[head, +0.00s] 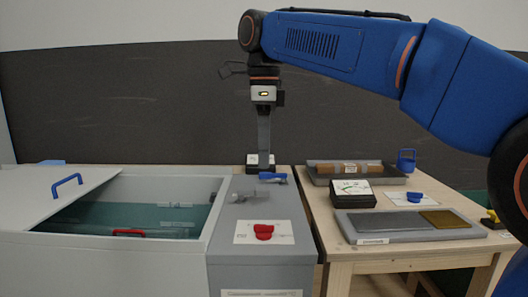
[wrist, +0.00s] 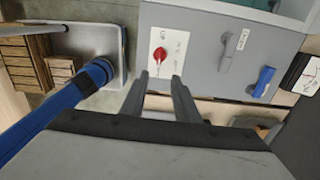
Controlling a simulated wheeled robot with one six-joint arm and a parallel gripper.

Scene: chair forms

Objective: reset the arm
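My blue arm reaches in from the right in the head view and bends down at its wrist. My gripper (head: 263,150) hangs upright above the back of the grey cabinet (head: 265,270). In the wrist view the two dark fingers of my gripper (wrist: 161,78) are apart, with nothing between them. The cabinet's red knob (head: 264,232) on a white plate is in front of the gripper; it also shows in the wrist view (wrist: 160,53). A blue lever (head: 273,177) and a grey handle (head: 247,195) are on the cabinet top.
An open-topped bin (head: 213,215) with a blue-handled sliding lid (head: 75,188) is at left. The wooden table (head: 325,232) at right carries a grey tray (head: 365,226), a black box (head: 353,200), a back tray with a brown bar (head: 345,168) and a blue padlock-like thing (head: 406,160).

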